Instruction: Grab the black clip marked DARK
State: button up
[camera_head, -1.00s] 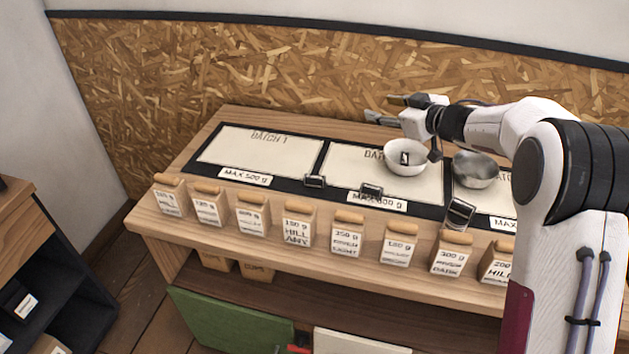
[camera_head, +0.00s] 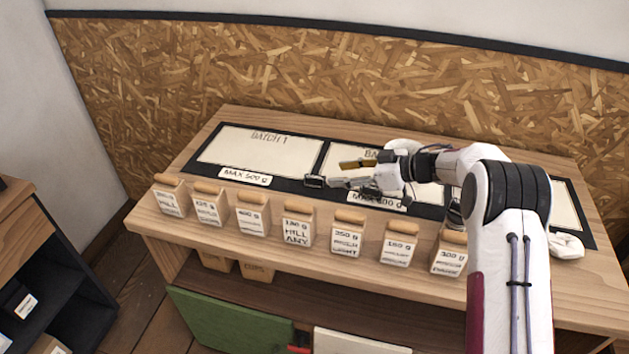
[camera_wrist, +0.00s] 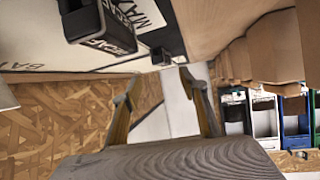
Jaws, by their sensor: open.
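A black clip (camera_head: 314,181) lies by the seam between the first two batch mats, and my gripper (camera_head: 342,173) points left towards it, low over the middle mat. In the wrist view the fingers of my gripper (camera_wrist: 158,77) are spread with nothing between them. A small dark clip (camera_wrist: 168,43) shows beyond the tips. A larger black clip (camera_wrist: 100,27) with white lettering is nearer the wrist camera, to the left. I cannot read its label surely, and I see no clear DARK on either clip.
A row of paper bean bags (camera_head: 297,223) lines the bench's front edge. The left mat (camera_head: 258,150) is clear. A crumpled white cloth (camera_head: 567,246) lies at the right.

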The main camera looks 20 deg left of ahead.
aim_at(315, 177)
jog(key=shift+x, duration=1.3)
jog(key=shift+a, duration=0.15)
jog(key=shift+s+x, duration=0.1)
jog(key=shift+x, duration=1.15)
jog(key=shift+s+x, duration=0.15)
jog(key=shift+x, duration=1.1)
jog(key=shift+f, duration=0.1)
jog(key=c, duration=1.1)
